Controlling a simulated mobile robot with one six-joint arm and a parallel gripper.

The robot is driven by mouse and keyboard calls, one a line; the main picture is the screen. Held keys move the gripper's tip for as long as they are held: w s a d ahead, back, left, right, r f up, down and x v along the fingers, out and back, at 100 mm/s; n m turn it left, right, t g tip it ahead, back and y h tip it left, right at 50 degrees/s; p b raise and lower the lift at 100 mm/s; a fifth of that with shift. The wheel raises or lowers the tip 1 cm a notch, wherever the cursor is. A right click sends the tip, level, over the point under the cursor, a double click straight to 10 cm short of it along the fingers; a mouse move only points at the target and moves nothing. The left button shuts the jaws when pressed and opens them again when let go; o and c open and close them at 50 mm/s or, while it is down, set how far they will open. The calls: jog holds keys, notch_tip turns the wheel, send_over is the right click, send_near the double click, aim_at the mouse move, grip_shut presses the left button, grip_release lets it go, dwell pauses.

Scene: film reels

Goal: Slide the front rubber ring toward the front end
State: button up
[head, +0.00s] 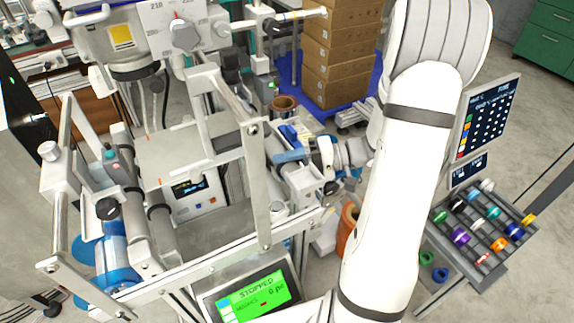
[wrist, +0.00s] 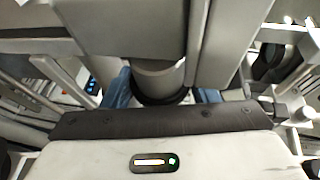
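A dark rubber ring (wrist: 165,97) sits around a light grey roller (wrist: 160,78) in the middle of the wrist view. Part of the ring is hidden behind the dark edge of my gripper (wrist: 160,122). My gripper's pale body fills the bottom of that view, close in front of the roller. Its fingertips do not show, so I cannot see whether it is open or touching the ring. In the head view, my white arm covers the right middle and I cannot make out the gripper. Dark rings also show on the machine's left rollers there; which ring is the front one is unclear.
The film machine's metal frame (head: 258,190) surrounds the rollers. In the wrist view, a grey block (wrist: 120,25) and an upright bar (wrist: 215,45) stand close to the roller. A green "STOPPED" screen (head: 255,297) is at the front. A rack of coloured reels (head: 480,225) stands right.

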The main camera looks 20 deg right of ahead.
jog(key=o, duration=0.4)
jog(key=shift+c, duration=0.2)
jog(key=v, duration=0.8)
